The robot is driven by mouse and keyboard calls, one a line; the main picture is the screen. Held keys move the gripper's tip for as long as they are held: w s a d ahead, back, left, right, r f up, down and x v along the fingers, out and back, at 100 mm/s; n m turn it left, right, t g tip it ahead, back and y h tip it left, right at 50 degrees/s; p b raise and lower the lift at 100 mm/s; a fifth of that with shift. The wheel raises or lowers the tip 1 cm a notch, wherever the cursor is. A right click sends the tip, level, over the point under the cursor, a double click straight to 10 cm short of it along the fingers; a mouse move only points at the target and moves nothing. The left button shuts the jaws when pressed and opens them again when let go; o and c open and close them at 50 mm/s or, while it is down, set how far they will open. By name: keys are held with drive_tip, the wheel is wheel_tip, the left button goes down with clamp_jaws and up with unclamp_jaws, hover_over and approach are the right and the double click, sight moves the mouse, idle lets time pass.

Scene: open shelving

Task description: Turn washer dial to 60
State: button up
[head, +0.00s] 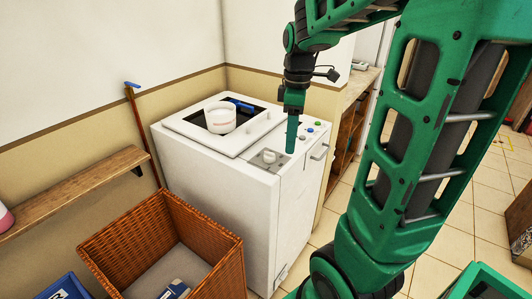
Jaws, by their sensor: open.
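The washer (210,180) is a white top-loading machine standing against the wall. Its dial (268,157) is a small pale knob on a grey panel at the front of the top; its markings are too small to read. My gripper (291,148) points down just right of the dial, at the panel's edge. I see no object in it. Its fingertips overlap in this view, and I cannot tell whether they touch the panel.
A white tub (220,117) and a blue item (241,104) sit at the washer's top opening. Coloured buttons (310,129) lie right of my gripper. A wicker basket (160,232) stands in front of the washer. A wooden shelf (75,190) is on the left wall.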

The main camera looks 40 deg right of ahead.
sight(270, 153)
drive_tip(key=w+n, duration=0.9)
drive_tip(key=w, duration=0.1)
drive_tip(key=f, duration=1.1)
drive_tip(key=shift+w+f, duration=0.2)
drive_tip(key=shift+f, duration=0.05)
drive_tip(key=c, duration=1)
drive_tip(key=shift+a, duration=0.2)
drive_tip(key=shift+c, duration=0.2)
drive_tip(key=shift+d+m, duration=0.25)
drive_tip(key=shift+m, duration=0.15)
